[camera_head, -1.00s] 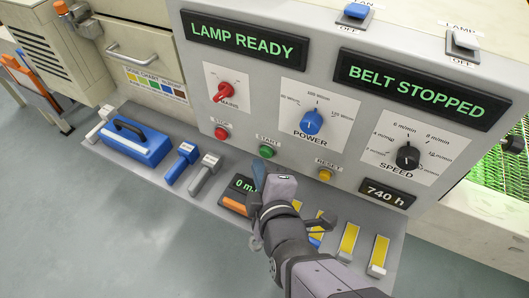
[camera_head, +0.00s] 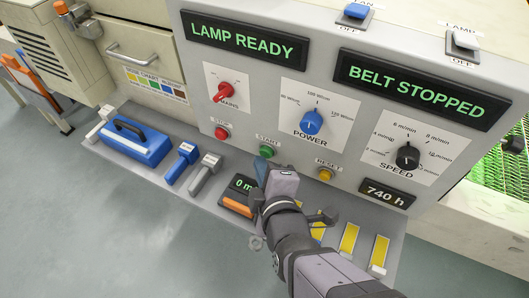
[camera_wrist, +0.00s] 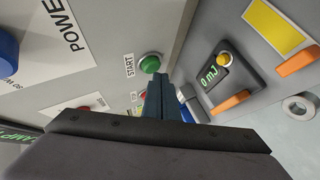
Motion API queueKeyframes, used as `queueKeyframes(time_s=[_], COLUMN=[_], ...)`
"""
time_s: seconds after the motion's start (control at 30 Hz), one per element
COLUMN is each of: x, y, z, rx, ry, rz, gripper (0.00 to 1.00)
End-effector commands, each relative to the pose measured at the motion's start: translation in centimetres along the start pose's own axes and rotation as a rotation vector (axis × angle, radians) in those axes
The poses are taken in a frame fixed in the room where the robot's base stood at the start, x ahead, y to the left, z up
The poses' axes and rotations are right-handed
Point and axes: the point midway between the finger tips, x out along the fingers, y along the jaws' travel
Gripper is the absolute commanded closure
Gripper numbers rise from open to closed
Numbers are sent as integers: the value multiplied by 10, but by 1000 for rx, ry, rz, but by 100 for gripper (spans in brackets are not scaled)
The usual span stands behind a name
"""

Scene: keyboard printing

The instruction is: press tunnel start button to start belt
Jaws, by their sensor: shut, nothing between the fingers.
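The green START button (camera_head: 267,151) is on the grey front panel, below and left of the blue POWER knob. It also shows in the wrist view (camera_wrist: 150,64), just beyond my fingertips. My gripper (camera_head: 262,172) is shut and empty, just below the button in the head view. In the wrist view the closed blue-grey fingers (camera_wrist: 158,88) point at the panel beneath the button; I cannot tell whether they touch it. The belt display (camera_head: 429,90) reads BELT STOPPED. The lamp display (camera_head: 245,41) reads LAMP READY.
The red STOP button (camera_head: 222,132) is left of START, and the yellow RESET button (camera_head: 325,174) is right. The POWER knob (camera_head: 311,122) and SPEED knob (camera_head: 407,155) sit above. A meter (camera_head: 240,193) and blue case (camera_head: 136,142) rest on the shelf below.

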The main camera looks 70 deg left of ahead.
Motion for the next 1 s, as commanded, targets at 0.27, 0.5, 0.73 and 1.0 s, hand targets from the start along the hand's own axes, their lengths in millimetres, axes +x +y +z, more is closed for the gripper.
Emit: queueKeyframes(time_s=[0.27,0.5,0.73,1.0], x=[0,2,4,6], y=[0,2,3,4], z=[0,2,3,4], rx=[0,0,0,0], ry=[0,0,0,0], rz=[0,0,1,1], gripper=[100,100,100,100])
